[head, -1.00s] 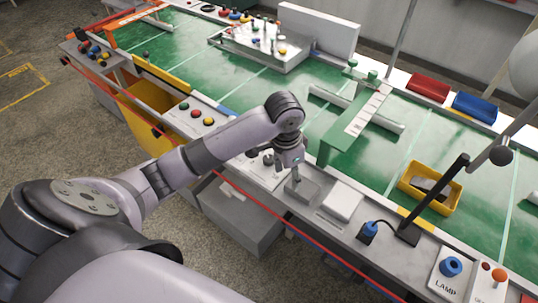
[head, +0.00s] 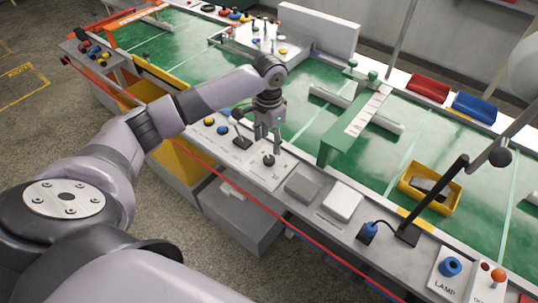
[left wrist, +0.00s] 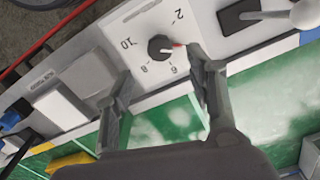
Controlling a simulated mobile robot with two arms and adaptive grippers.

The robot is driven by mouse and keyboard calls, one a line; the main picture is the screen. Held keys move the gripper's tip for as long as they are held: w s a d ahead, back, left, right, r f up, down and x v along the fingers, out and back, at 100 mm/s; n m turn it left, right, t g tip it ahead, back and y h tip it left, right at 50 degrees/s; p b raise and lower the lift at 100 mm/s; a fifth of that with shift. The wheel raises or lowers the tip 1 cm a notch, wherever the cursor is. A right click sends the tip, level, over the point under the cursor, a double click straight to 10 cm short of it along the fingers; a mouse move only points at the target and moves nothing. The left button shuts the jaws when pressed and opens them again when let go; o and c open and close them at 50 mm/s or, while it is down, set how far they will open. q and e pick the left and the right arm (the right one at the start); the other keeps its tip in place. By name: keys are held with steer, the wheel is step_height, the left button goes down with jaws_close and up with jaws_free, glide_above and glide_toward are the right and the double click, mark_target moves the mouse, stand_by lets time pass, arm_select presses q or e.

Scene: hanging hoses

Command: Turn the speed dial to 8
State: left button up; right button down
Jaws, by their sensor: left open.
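The speed dial is a black round knob (left wrist: 160,47) with a red pointer on a white plate (left wrist: 140,25) marked 2, 6, 8 and 10. In the left wrist view the pointer points right, between 2 and 6, where a finger hides the scale. In the head view the knob (head: 269,160) sits on the plate at the belt's near edge. My left gripper (head: 268,146) is open and points down just above the knob. In the left wrist view its fingers (left wrist: 150,82) are spread, with the knob beyond the gap and not gripped. My right gripper is out of view.
A lever (head: 240,138) stands beside the plate to the left. A grey block (head: 303,186) and a white block (head: 343,201) lie to the right. A green arch (head: 350,125) spans the belt (head: 300,130) behind. Coloured buttons (head: 222,131) are further left.

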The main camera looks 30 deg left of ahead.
mark_target(269, 158)
arm_select(q)
step_height(269, 158, down, 8)
steer(key=shift+r, duration=0.1)
steer(key=shift+c, duration=0.2)
steer(key=c, duration=1.1)
